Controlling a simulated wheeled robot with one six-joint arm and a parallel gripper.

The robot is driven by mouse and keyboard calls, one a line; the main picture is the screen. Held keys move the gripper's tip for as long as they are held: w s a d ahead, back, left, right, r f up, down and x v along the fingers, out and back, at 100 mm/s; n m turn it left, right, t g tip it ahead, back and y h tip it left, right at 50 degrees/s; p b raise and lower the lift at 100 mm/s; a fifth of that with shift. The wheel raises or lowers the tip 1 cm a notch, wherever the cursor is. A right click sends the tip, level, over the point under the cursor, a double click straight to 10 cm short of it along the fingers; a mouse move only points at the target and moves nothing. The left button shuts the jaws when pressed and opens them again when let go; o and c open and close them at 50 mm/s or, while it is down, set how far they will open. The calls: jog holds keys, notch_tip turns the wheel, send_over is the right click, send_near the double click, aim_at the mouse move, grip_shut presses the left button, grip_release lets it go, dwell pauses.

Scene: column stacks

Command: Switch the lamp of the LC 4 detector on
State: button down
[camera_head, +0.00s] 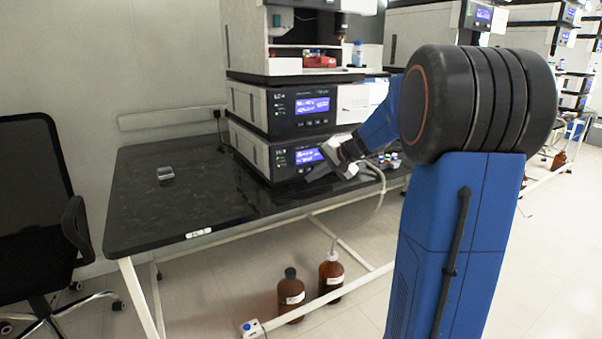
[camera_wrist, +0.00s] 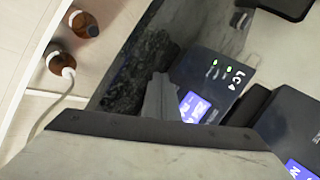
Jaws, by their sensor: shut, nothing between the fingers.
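The LC 4 detector (camera_wrist: 217,92) is the lower dark unit of the stack on the bench. Its label, green lights and lit blue display show in the wrist view. In the head view the LC 4 detector (camera_head: 274,164) has its blue display partly behind my gripper (camera_head: 318,164). My gripper is shut and empty, in front of the right part of the detector's front panel. In the wrist view my gripper (camera_wrist: 160,95) covers one edge of the display. Contact with the panel cannot be told. The lamp button and the display text cannot be made out.
A similar unit (camera_head: 285,113) with a blue display sits directly above. A small grey item (camera_head: 165,174) lies on the black bench (camera_head: 135,215), whose left part is mostly clear. Brown bottles (camera_head: 291,292) stand on the floor. A chair (camera_head: 35,185) is at left.

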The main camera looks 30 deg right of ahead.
jog(key=shift+w, duration=1.35)
jog(key=shift+w, duration=0.1)
dwell(1.0)
jog(key=shift+w, duration=0.3)
jog(key=shift+w+a, duration=0.1)
jog(key=shift+w, duration=0.3)
dwell(0.9)
jog(key=shift+s, duration=0.15)
dwell(0.3)
jog(key=shift+s, duration=0.65)
jog(key=s, duration=0.5)
dwell(0.4)
